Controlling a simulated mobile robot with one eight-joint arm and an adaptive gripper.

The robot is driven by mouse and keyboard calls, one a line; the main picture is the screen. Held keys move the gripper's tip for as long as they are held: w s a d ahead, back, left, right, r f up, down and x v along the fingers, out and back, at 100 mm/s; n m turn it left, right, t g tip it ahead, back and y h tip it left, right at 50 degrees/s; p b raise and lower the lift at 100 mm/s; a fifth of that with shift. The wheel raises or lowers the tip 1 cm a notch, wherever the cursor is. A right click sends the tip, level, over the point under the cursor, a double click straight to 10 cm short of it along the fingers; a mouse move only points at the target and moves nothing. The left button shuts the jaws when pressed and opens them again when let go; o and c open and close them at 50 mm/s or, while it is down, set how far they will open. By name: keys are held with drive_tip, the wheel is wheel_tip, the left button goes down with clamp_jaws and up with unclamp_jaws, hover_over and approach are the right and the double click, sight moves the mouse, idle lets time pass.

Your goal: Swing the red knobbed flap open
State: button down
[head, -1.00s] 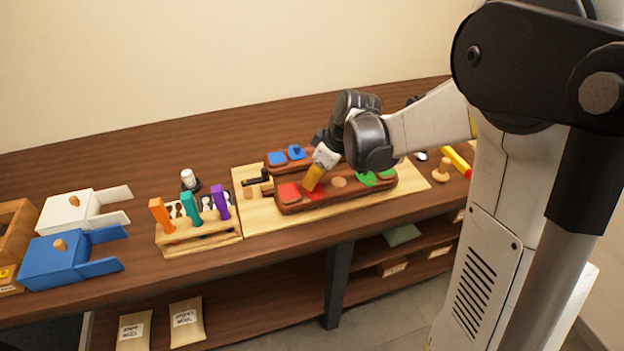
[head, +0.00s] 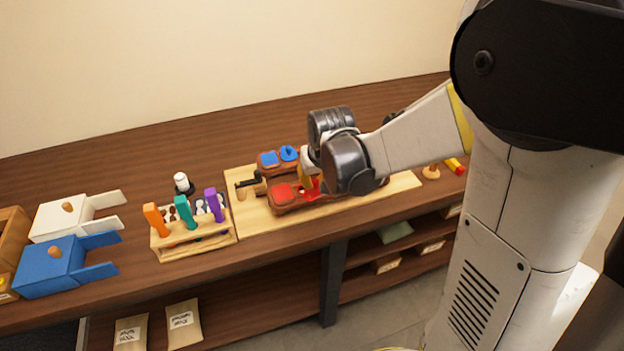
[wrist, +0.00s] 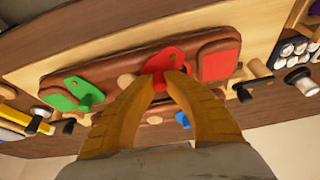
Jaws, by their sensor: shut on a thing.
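The red flap (wrist: 166,60) lies on the long brown-red wooden saddle block (wrist: 120,68), which sits on a pale wooden board (head: 242,213). My gripper (wrist: 160,82) has its yellow fingers closed together at the flap's red knob, which is mostly hidden between the tips. In the head view the red flap (head: 313,187) shows just under the fingers. A flat red pad (wrist: 219,63) is set in the block beside the flap, to its right in the wrist view; it also shows in the head view (head: 283,192). A green knobbed flap (wrist: 72,97) lies at the block's other end.
A second block with blue pads (head: 269,159) stands behind. A black-handled clamp (head: 250,184) is left of the blocks. A rack with orange, teal and purple handles (head: 190,235) and blue (head: 50,268) and white boxes stand further left.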

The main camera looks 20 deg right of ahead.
sight(322, 197)
drive_tip(key=m, duration=0.2)
drive_tip(key=s+m+h, duration=0.1)
drive_tip(key=m, duration=0.1)
drive_tip(key=m+g+h, duration=0.1)
drive_tip(key=m, duration=0.1)
drive_tip(key=shift+s+d, duration=0.3)
drive_tip(key=shift+d, duration=0.05)
drive_tip(key=shift+s+m+g+h, duration=0.3)
drive_tip(key=shift+s+m+h, duration=0.1)
drive_tip(key=shift+m, duration=0.85)
drive_tip(key=shift+s+m+g+h, duration=0.3)
drive_tip(key=shift+m+h, duration=0.1)
drive_tip(key=shift+m, duration=0.85)
drive_tip(key=c, duration=1.4)
unclamp_jaws()
drive_tip(key=v, duration=1.2)
